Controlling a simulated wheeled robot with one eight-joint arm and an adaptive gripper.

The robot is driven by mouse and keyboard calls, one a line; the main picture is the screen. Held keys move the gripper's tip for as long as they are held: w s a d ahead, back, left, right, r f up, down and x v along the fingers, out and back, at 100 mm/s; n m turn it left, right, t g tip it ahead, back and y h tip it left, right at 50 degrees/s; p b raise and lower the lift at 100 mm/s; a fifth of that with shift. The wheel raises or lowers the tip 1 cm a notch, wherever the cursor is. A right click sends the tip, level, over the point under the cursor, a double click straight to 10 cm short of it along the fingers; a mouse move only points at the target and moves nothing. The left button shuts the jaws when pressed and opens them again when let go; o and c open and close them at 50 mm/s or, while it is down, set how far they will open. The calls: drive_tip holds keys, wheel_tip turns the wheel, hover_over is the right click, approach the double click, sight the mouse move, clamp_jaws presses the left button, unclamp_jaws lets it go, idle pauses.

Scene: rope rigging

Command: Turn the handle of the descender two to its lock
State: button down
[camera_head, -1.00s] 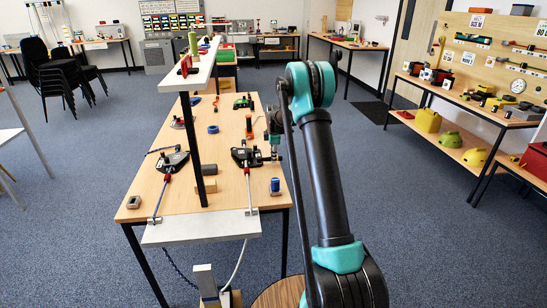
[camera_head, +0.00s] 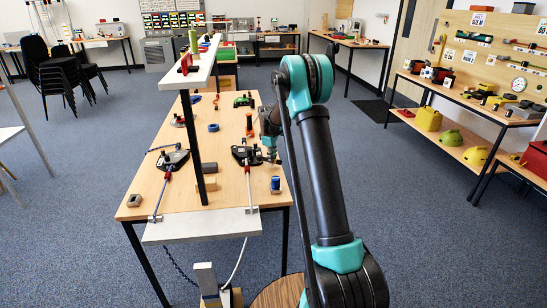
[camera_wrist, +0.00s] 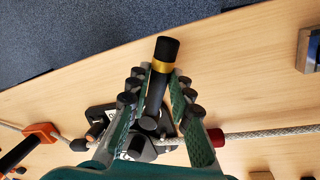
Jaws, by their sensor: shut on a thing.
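Two black descenders lie on the wooden table in the head view, one on the left (camera_head: 173,158) and one on the right (camera_head: 245,154), each with a rope running through it. I cannot read which is numbered two. My gripper (camera_head: 270,148) is at the right-hand descender. In the wrist view, my gripper (camera_wrist: 160,84) is shut on the black handle (camera_wrist: 165,50), which has a yellow band and sticks out beyond the fingers. The descender's body (camera_wrist: 147,140) is partly hidden behind the fingers. A pale rope (camera_wrist: 265,133) with a red sleeve leaves it to the right.
A black post (camera_head: 194,140) stands between the descenders and carries a white shelf (camera_head: 192,70). A blue cylinder (camera_head: 275,184) stands near the table's right edge. An orange and black device (camera_wrist: 22,146) sits on the rope at left in the wrist view. The floor right of the table is clear.

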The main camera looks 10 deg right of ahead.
drive_tip(key=s+a+m, duration=0.1)
drive_tip(key=m, duration=0.1)
drive_tip(key=shift+s+a+m, duration=0.15)
drive_tip(key=shift+m, duration=0.25)
drive_tip(key=m, duration=0.1)
drive_tip(key=s+a+m, duration=0.1)
drive_tip(key=shift+a+m+g+h, duration=0.2)
drive_tip(key=shift+m+g+h, duration=0.1)
drive_tip(key=shift+m, duration=0.1)
drive_tip(key=a+m, duration=0.2)
drive_tip(key=m, duration=0.1)
drive_tip(key=shift+s+g, duration=0.3)
drive_tip(key=shift+a+m+g, duration=0.15)
drive_tip(key=shift+a+m, duration=0.25)
drive_tip(key=shift+m, duration=0.4)
drive_tip(key=shift+a+m+g, duration=0.15)
drive_tip(key=shift+a+m, duration=0.25)
drive_tip(key=shift+m, duration=0.4)
drive_tip(key=c, duration=1.3)
unclamp_jaws()
drive_tip(key=shift+a, duration=0.1)
drive_tip(key=shift+c, duration=0.2)
wheel_tip(320, 180, up, 12)
drive_tip(key=a, duration=0.2)
drive_tip(key=shift+a, duration=0.15)
